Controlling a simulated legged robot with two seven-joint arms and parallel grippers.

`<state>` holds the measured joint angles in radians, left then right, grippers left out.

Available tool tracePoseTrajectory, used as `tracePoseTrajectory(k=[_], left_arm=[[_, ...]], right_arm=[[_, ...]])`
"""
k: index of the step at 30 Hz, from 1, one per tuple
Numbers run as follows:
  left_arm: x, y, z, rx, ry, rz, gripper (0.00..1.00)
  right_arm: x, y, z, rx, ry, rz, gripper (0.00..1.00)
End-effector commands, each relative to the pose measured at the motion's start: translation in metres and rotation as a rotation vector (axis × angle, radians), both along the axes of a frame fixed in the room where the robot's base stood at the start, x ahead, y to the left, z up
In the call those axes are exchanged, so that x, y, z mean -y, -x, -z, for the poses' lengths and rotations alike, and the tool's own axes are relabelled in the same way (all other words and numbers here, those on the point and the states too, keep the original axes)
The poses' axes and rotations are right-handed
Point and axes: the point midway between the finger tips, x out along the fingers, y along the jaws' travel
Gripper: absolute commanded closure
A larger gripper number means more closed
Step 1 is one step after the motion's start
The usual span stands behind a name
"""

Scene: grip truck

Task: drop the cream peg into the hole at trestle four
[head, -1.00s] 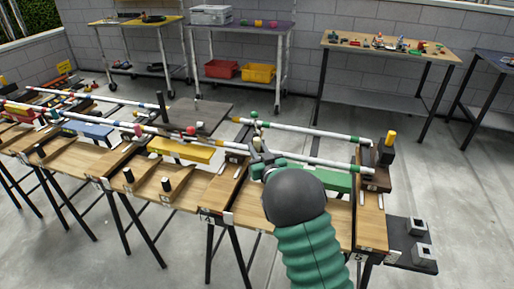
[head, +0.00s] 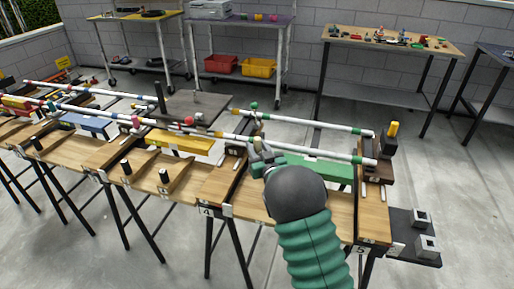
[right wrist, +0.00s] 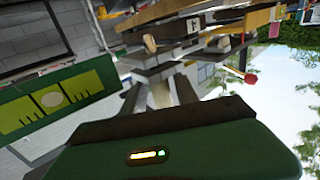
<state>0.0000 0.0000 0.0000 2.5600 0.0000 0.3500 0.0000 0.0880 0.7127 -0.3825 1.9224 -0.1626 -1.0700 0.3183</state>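Trestle four, with its "4" label (head: 206,212), stands at the middle of the row in the head view. My right gripper (head: 260,152) is over the boards just right of its dark rail, beside the white-banded bar. A small cream peg-like piece (right wrist: 150,43) shows beyond my right gripper (right wrist: 163,88) in the right wrist view, rising from dark blocks. I cannot tell whether the fingers touch it or how far apart they are. A second pale piece (right wrist: 223,43) stands to its right. The hole is not visible. My left gripper is out of view.
A green beam (head: 318,170) lies to the right of my right gripper. A yellow beam (head: 182,142) and short black pegs (head: 126,167) are to the left. A dark plate (head: 205,108) is behind. A yellow-topped post (head: 392,134) stands at the right end.

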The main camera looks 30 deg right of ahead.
Motion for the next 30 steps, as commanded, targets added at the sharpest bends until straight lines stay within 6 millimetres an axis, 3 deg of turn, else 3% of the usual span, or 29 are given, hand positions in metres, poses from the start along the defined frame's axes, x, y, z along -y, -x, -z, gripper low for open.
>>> tracePoseTrajectory(k=[3, 14, 17, 30], left_arm=[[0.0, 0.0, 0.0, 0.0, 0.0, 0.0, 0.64], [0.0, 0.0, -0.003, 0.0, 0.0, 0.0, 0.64], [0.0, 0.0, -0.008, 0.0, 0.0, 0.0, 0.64], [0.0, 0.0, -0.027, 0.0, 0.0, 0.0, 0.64]], right_arm=[[0.0, 0.0, 0.0, 0.0, 0.0, 0.0, 0.52], [-0.002, 0.008, 0.0, -0.003, -0.001, 0.001, 0.52], [-0.006, 0.027, -0.002, -0.004, -0.002, 0.002, 0.52], [-0.034, 0.143, 0.001, -0.005, -0.002, 0.003, 0.52]])
